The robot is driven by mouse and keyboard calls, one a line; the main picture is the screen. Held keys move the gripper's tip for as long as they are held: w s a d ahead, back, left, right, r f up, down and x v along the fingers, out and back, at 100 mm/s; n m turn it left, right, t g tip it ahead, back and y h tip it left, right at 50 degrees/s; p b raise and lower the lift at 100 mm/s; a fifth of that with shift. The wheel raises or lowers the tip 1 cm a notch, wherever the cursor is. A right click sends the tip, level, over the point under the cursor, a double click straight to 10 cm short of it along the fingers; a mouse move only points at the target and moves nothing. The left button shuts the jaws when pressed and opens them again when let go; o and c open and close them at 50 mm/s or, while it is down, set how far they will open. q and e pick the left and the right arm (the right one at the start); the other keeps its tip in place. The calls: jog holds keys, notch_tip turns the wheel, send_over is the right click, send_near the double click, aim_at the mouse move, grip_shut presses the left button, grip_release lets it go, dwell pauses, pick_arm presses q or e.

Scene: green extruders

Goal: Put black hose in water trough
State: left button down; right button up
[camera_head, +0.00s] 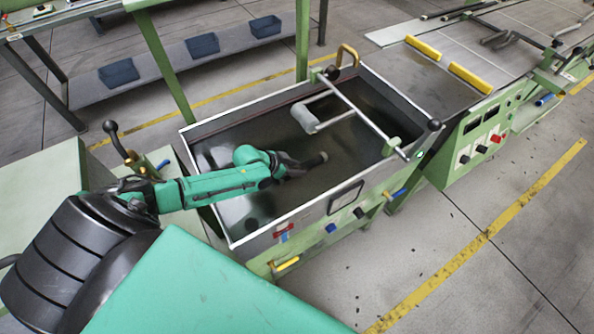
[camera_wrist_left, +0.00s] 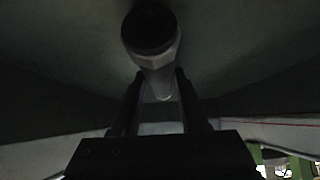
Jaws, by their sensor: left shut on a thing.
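The water trough (camera_head: 270,235) is a long metal tank with a pale rim and a dark interior, in the middle of the head view. My left gripper (camera_head: 298,166) reaches over its left side and is within the outline of its opening. It is shut on the black hose (camera_head: 317,160), a short dark cylinder. In the left wrist view the hose (camera_wrist_left: 152,45) shows as a tube with a dark round end, between the two fingers (camera_wrist_left: 158,100). I cannot tell whether the hose touches the trough's floor. My right gripper is not in view.
A metal frame (camera_head: 360,115) with a grey elbow pipe (camera_head: 304,118) spans the trough's right part. A curved brass handle (camera_head: 348,54) stands at the far rim. A green control panel (camera_head: 483,140) is at right. Blue bins (camera_head: 202,44) sit on a shelf behind.

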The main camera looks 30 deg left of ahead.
pick_arm(q)
jog(key=shift+c, duration=2.2)
grip_release()
jog(key=shift+s, duration=0.1)
jog(key=shift+r, duration=0.1)
jog(key=p+v, duration=0.7)
jog(key=p, duration=0.1)
jog(key=shift+r, duration=0.65)
jog(key=v, duration=0.1)
jog(key=p+v, duration=0.1)
jog(key=v, duration=0.2)
jog(key=shift+s+a+f+p, duration=0.15)
jog(key=shift+s+f+p, duration=0.1)
jog(key=shift+s+p, duration=0.1)
jog(key=shift+w, duration=0.1)
